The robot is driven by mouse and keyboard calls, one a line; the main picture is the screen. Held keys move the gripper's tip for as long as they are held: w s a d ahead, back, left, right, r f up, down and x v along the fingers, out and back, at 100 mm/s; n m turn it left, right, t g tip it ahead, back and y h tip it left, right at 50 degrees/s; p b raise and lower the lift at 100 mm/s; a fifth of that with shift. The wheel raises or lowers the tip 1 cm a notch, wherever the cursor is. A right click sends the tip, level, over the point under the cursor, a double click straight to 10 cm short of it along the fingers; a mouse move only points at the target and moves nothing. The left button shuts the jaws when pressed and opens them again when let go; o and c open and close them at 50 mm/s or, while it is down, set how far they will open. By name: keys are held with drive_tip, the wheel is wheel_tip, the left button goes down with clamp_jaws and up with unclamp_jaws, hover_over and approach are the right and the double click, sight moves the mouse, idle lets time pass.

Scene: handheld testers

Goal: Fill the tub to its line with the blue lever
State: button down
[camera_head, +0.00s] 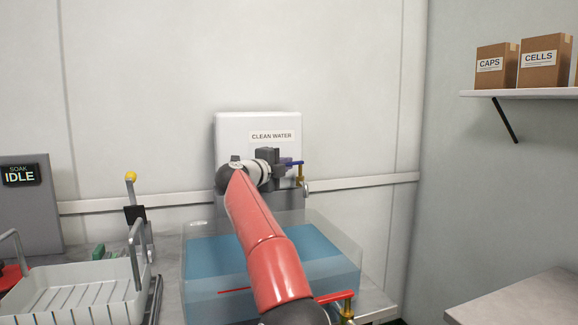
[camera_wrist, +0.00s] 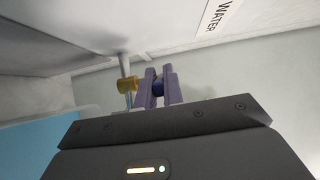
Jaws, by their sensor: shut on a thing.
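The clear tub (camera_head: 350,254) holds blue water (camera_head: 215,262). A short red line (camera_head: 236,291) shows on its front wall, close to the front edge of the water. I cannot tell whether the water is exactly level with it. My gripper (camera_head: 284,166) is at this lever, above the back of the tub. In the wrist view, my gripper (camera_wrist: 159,88) is shut on the blue lever (camera_wrist: 158,89), beside the brass valve (camera_wrist: 128,84). No clear water stream shows.
A red lever (camera_head: 335,296) on a brass fitting is at the tub's front right. A white basket (camera_head: 85,298) stands at left, near a yellow-knobbed lever (camera_head: 131,178) and a soak display reading IDLE (camera_head: 20,175). Boxes sit on the right shelf (camera_head: 530,94).

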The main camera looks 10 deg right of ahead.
drive_tip(key=shift+s, duration=0.1)
drive_tip(key=c, duration=1.5)
unclamp_jaws()
drive_tip(key=shift+s, duration=0.1)
drive_tip(key=shift+s+a+f+b, duration=0.1)
drive_tip(key=shift+s+a+b, duration=0.1)
drive_tip(key=shift+a+b, duration=0.15)
drive_tip(key=b+v, duration=0.2)
drive_tip(key=v, duration=0.5)
